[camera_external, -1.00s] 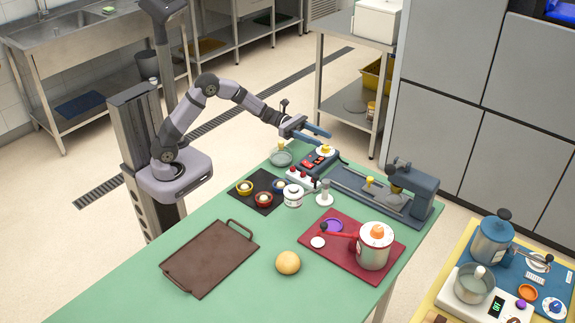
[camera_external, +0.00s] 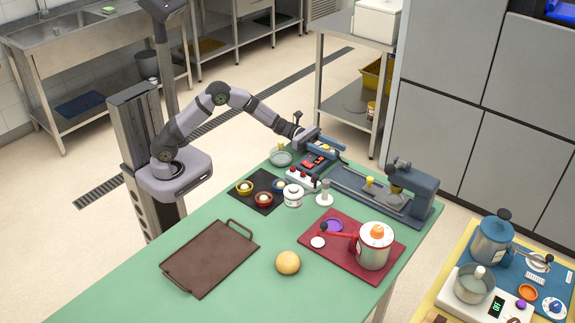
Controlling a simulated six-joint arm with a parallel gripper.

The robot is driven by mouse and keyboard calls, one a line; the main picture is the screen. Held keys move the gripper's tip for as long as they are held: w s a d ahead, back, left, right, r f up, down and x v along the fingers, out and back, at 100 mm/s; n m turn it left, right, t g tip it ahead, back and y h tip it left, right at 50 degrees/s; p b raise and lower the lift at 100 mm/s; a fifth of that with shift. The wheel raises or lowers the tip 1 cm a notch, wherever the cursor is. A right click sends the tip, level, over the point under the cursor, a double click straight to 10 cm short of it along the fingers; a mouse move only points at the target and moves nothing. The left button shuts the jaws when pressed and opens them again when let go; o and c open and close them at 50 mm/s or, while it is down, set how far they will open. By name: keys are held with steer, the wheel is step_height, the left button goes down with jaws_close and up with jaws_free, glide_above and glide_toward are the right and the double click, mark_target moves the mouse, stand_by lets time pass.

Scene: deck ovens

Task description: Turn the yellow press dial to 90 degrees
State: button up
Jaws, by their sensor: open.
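The yellow press dial (camera_external: 323,147) sits on a dark blue unit with a red panel (camera_external: 314,161) at the far end of the green table. Only a small part of its yellow top shows; my gripper hides the rest. My gripper (camera_external: 324,146) is open and points down over the dial, with its blue fingers apart on either side of it. I cannot tell whether they touch the dial. The dial's angle cannot be read at this size.
A blue press (camera_external: 412,190) with a small yellow knob (camera_external: 370,181) stands to the right. A white box with red knobs (camera_external: 300,178) is in front. A glass dish (camera_external: 281,158) is close on the left. The table's (camera_external: 130,290) near left is clear.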

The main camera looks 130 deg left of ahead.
steer(key=shift+w, duration=0.35)
steer(key=shift+c, duration=0.6)
steer(key=c, duration=0.9)
steer(key=shift+r+h, duration=0.1)
steer(key=shift+h, duration=0.2)
steer(key=shift+s+d+m+g+h+p, duration=0.15)
steer(key=shift+d+m+h, duration=0.1)
steer(key=shift+m+h, duration=0.7)
steer(key=shift+w+d+m+g+h+p, duration=0.2)
steer(key=shift+m+h, duration=0.45)
steer(key=shift+h, duration=0.6)
steer(key=o, duration=1)
steer(key=shift+s, duration=0.3)
